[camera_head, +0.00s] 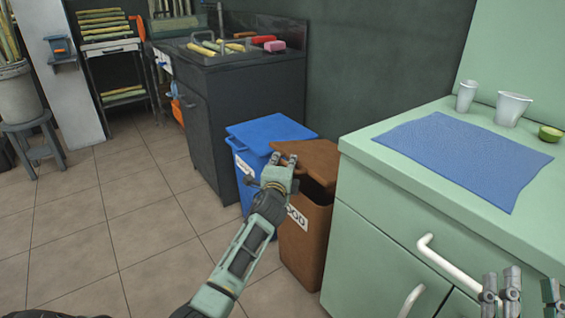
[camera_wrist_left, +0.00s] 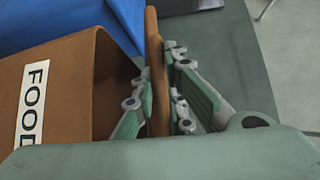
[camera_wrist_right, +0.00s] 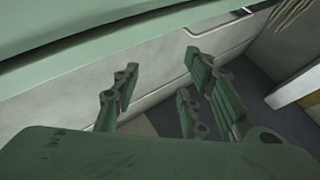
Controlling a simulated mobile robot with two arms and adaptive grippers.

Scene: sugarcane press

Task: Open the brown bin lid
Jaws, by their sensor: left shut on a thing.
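The brown bin (camera_head: 305,235) stands between the blue bin and the green counter, and its label reads FOOD in the left wrist view (camera_wrist_left: 50,80). Its brown lid (camera_head: 318,162) is tilted up, with a dark gap below it. My left gripper (camera_head: 284,161) is at the lid's edge. In the left wrist view its fingers (camera_wrist_left: 160,95) are on both sides of the lid (camera_wrist_left: 155,60), shut on it. My right gripper (camera_head: 522,292) is at the lower right by the green counter. In the right wrist view its fingers (camera_wrist_right: 165,95) are apart with nothing between them.
The blue bin (camera_head: 270,133) stands closed just behind the brown bin. The green counter (camera_head: 400,225) on the right carries a blue mat (camera_head: 455,155), cups (camera_head: 510,107) and a cut green fruit (camera_head: 549,133). A dark sink cabinet (camera_head: 255,90) is behind. Tiled floor (camera_head: 130,220) on the left is clear.

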